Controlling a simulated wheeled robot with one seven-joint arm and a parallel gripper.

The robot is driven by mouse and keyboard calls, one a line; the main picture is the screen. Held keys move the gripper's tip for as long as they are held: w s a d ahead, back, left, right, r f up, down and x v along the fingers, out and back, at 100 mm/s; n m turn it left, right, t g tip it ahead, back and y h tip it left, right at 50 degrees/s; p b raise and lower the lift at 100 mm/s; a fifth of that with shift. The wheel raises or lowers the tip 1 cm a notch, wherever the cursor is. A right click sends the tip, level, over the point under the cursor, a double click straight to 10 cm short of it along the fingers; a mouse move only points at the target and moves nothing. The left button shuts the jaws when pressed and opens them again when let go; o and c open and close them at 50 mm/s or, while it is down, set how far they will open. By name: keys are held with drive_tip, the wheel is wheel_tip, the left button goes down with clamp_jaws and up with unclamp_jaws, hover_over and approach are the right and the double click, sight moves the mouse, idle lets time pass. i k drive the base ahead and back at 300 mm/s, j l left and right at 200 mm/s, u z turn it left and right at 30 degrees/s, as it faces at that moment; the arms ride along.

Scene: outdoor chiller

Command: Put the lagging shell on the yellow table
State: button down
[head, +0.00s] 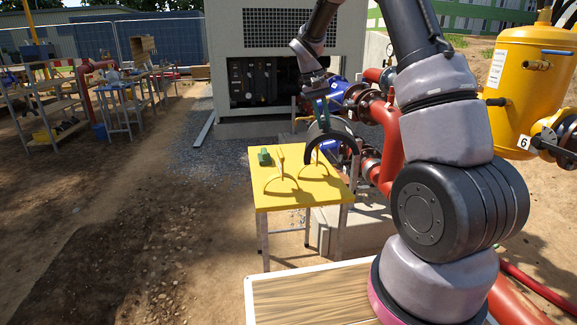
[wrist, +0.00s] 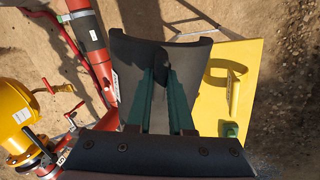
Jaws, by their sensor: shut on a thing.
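My gripper (head: 321,118) is shut on the lagging shell (head: 340,132), a dark, curved half-pipe piece. In the wrist view the green fingers (wrist: 165,100) pinch the shell (wrist: 130,65) at its near middle, and its far end is bare. The yellow table (head: 276,199) stands below and in front of me. The shell hangs above its back right part, apart from the top as far as I can tell. In the wrist view the table (wrist: 245,65) lies right of the shell, which covers its left part.
A small green object (head: 264,157) and a thin upright yellow object (head: 281,157) stand on the table's left half. Red pipes (head: 390,140) and blue fittings run close behind and right of the table. A wooden-topped surface (head: 310,297) is nearest me. Open ground lies left.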

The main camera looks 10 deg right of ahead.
sight(298, 154)
drive_tip(key=i+j, duration=0.15)
drive_tip(key=i, duration=0.5)
drive_tip(key=i+j, duration=0.15)
drive_tip(key=i, duration=0.55)
